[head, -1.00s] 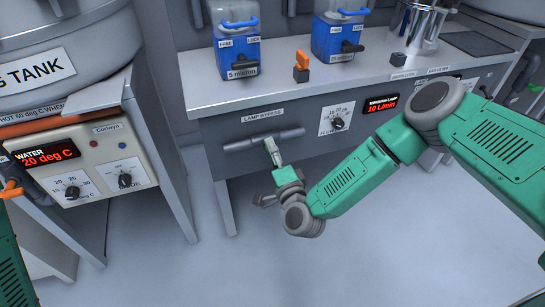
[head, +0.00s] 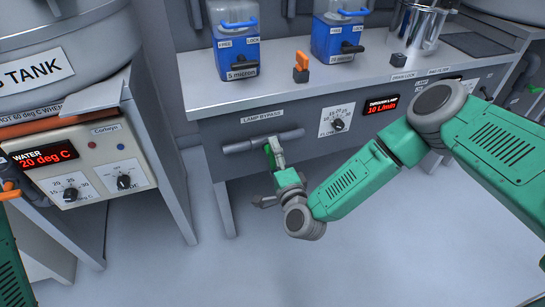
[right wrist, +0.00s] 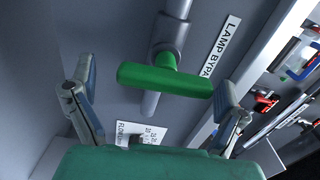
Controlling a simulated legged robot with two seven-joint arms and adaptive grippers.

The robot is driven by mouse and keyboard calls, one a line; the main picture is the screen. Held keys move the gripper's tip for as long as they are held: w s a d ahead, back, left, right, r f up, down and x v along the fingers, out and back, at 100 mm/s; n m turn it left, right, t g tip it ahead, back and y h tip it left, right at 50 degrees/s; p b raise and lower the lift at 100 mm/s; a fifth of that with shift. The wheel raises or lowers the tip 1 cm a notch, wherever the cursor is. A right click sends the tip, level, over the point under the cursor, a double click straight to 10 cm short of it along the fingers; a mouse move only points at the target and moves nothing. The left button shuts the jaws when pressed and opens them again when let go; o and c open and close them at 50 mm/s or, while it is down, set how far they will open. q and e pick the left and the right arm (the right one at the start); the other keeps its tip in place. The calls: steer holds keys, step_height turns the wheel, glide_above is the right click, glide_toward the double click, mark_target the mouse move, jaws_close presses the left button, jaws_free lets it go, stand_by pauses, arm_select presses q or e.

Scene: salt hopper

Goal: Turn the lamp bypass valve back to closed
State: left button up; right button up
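The lamp bypass valve has a green bar handle (right wrist: 165,80) on a grey pipe (head: 240,146) along the cabinet front, under the label LAMP BYPASS (head: 262,116). In the right wrist view the handle lies crosswise to the pipe. My right gripper (right wrist: 155,95) is open, with one finger past each end of the handle. The right finger is close to the handle's end; a gap shows at the left one. I cannot tell whether they touch. In the head view the right gripper (head: 275,153) partly hides the handle. My left gripper is not in view.
A white label with a dial (head: 338,121) and a red flow display (head: 381,105) sit right of the valve. Blue filter housings (head: 237,55) and an orange-handled valve (head: 301,67) stand on the counter above. The floor below is clear.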

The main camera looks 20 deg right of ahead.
steer(key=shift+r, duration=0.1)
steer(key=s, duration=1.2)
steer(key=shift+d, duration=0.2)
